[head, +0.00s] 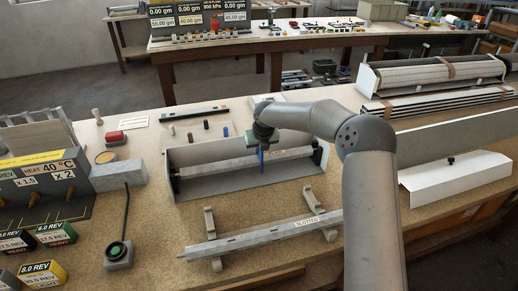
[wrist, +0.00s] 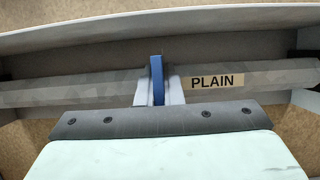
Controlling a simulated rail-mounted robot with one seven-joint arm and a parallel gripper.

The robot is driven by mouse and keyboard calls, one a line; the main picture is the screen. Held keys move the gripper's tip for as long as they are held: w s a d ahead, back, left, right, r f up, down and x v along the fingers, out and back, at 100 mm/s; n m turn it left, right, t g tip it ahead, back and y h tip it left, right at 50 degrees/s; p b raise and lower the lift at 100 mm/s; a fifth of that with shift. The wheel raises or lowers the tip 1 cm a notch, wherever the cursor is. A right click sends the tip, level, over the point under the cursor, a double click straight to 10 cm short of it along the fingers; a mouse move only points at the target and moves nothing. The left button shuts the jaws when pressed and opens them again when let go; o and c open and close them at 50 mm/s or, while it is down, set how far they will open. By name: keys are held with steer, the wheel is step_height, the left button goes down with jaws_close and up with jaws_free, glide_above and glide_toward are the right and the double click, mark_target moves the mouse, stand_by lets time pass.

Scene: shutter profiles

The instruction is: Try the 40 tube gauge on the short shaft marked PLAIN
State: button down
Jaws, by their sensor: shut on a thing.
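My gripper (head: 262,150) is over the shutter box (head: 185,154), its fingers shut on a thin blue gauge (wrist: 157,80). The gauge also shows as a blue sliver in the head view (head: 262,164). Its number does not show. The grey shaft marked PLAIN (wrist: 265,78) runs across the wrist view, with the label just right of the gauge. In the head view this shaft (head: 215,170) lies lengthwise in the box. The gauge is seen edge-on across the shaft; I cannot tell whether it sits around it, touches it or is just above.
A shaft marked SLOTTED (head: 265,235) rests on two supports (head: 211,222) in front of the box. Several small pegs (head: 206,125) and a dark bar (head: 193,116) lie behind it. A white cover (head: 450,180) is at the right. A corded button (head: 118,252) stands at front left.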

steer(key=shift+r, duration=0.1)
steer(key=shift+r+p, duration=2.4)
steer(key=shift+r, duration=0.35)
steer(key=shift+r+p, duration=0.6)
steer(key=shift+r, duration=2.05)
